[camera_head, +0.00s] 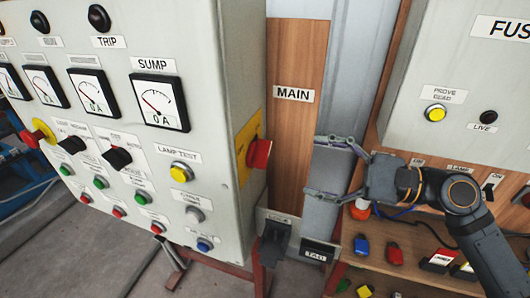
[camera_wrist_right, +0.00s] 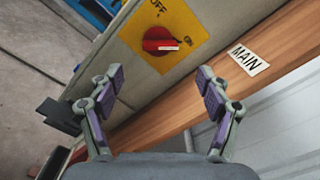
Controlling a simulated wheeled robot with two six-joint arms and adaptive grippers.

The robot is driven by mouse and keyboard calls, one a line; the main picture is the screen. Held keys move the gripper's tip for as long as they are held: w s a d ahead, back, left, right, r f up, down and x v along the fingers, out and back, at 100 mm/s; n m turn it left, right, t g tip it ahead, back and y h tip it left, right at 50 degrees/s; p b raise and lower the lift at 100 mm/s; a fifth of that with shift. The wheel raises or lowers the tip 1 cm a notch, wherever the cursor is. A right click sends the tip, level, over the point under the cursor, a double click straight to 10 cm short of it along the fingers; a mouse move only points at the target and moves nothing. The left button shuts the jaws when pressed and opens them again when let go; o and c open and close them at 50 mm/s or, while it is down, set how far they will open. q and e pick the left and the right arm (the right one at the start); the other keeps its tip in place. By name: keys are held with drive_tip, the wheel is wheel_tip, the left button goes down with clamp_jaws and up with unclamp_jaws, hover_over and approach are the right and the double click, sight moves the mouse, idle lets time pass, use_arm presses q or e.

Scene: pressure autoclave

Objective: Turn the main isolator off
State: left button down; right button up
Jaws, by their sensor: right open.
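The main isolator is a red rotary knob (camera_head: 259,154) on a yellow plate (camera_head: 242,152) on the side face of the grey control cabinet. My left gripper is out of view.
Black holders with labels (camera_head: 276,240) project below the isolator. A shelf with coloured padlocks (camera_head: 361,245) lies below my right arm. A second grey cabinet (camera_head: 440,70) stands at the right. The space between my right gripper and the knob looks clear.

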sight(268, 155)
drive_tip(key=p+x, duration=0.4)
drive_tip(key=x, duration=0.5)
drive_tip(key=shift+r, duration=0.15)
drive_tip(key=shift+x, duration=0.8)
drive_tip(key=c, duration=1.1)
